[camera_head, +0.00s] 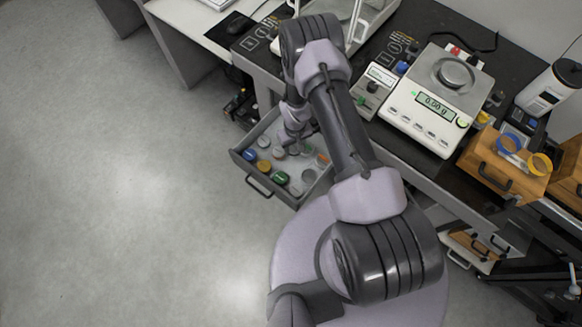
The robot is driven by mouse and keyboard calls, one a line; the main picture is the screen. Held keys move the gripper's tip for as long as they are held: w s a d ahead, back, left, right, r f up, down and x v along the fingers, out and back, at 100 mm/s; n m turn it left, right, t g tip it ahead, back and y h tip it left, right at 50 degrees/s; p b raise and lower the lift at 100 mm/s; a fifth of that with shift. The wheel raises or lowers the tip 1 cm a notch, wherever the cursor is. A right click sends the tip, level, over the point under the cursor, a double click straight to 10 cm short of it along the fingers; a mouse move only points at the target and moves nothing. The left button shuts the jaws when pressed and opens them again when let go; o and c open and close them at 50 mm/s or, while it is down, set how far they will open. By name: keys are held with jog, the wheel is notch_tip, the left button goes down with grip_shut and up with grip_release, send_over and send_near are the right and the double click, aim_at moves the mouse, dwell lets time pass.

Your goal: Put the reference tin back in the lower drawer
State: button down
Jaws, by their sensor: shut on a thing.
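An open grey drawer (240,158) juts out below the dark bench, left of my arm. Several small round tins lie in it, among them a blue one (249,155), a yellow one (264,166) and a green one (280,178). My gripper (291,139) points down over the back part of the drawer. It is shut on a small tin, taken to be the reference tin, mostly hidden by the fingers and wrist. I cannot tell whether that tin touches the drawer floor.
A balance (432,108) with a lit display stands on the bench, next to a small grey device (372,92). A wooden box (503,165) with blue and yellow rings stands at right. The floor (130,190) at left is clear.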

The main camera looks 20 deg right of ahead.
aim_at(294, 167)
jog(key=f+b, duration=0.1)
jog(key=f, duration=0.3)
jog(key=f+b, duration=0.1)
jog(key=f, duration=0.3)
jog(key=f+b, duration=0.2)
jog(key=f, duration=0.2)
jog(key=shift+s+a+f, duration=0.1)
jog(key=shift+s, duration=0.3)
jog(key=shift+f, duration=0.15)
jog(key=c, duration=0.7)
grip_release()
